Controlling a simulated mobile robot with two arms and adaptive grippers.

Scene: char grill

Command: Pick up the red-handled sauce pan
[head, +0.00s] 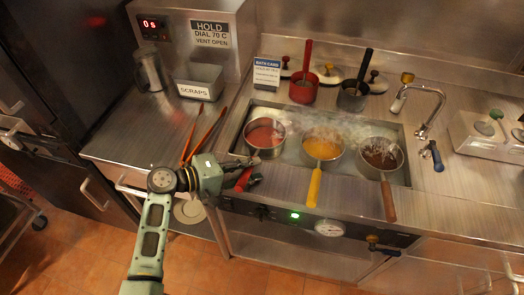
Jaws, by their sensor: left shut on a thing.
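The red-handled sauce pan (281,143) stands at the left end of the steaming water bath and holds a red sauce. Its red handle (243,179) points toward the front edge. My left gripper (250,176) comes in from the left and is shut on this handle. The gripper covers part of the handle, and the exact finger contact is hard to see. The pan looks upright and still sits in the bath. My right gripper is not in view.
A yellow-handled pan (314,187) and a brown-handled pan (388,200) sit to the right in the same bath. A red pot (303,93) and a dark pot (351,101) stand behind. A scraps bin (198,82) and a tap (425,130) flank the bath.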

